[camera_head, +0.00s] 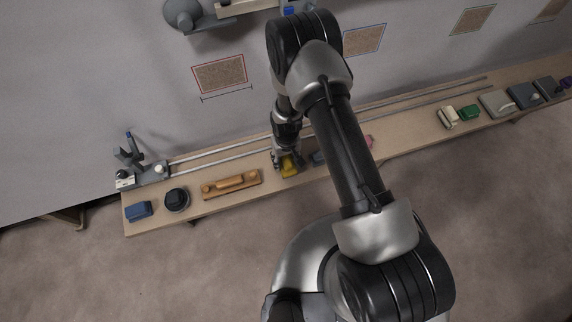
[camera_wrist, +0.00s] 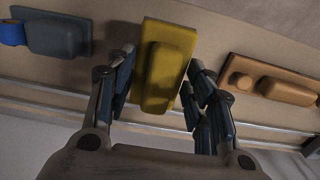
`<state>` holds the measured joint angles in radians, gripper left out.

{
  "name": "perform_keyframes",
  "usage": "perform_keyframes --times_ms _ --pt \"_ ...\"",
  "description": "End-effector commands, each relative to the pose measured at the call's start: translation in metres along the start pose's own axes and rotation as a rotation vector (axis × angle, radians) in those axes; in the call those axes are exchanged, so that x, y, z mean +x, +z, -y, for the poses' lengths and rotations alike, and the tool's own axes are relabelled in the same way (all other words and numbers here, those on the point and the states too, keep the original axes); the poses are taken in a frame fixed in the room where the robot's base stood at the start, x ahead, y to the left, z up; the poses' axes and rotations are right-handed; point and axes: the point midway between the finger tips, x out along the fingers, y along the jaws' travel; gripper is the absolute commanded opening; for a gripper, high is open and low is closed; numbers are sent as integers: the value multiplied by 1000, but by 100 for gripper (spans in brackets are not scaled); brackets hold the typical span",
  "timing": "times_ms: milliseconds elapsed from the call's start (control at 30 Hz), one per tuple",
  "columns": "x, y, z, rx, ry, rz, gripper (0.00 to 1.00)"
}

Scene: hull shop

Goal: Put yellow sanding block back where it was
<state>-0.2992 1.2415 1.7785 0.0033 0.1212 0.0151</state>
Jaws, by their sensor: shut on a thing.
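The yellow sanding block (camera_head: 290,166) is at the shelf in the head view, partly covered by my gripper (camera_head: 286,160). In the wrist view the yellow sanding block (camera_wrist: 165,68) lies between the two fingers of my gripper (camera_wrist: 158,88), with its raised grip facing the camera. The gripper is shut on it. I cannot tell whether the block touches the shelf or is held just above it.
The long shelf (camera_head: 224,208) bears an orange long block (camera_head: 231,185) left of my gripper, a round black tool (camera_head: 176,199) and a blue block (camera_head: 138,210). A grey-blue block (camera_wrist: 58,34) lies beside the yellow one. Metal rails (camera_head: 222,149) run along the back.

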Motion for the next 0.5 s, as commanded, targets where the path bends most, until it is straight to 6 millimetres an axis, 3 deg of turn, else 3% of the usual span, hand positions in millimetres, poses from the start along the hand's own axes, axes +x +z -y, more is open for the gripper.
perform_keyframes --times_ms 300,500 --pt "41 1 0 0 0 2 27" --pt "42 0 0 0 0 0 27"
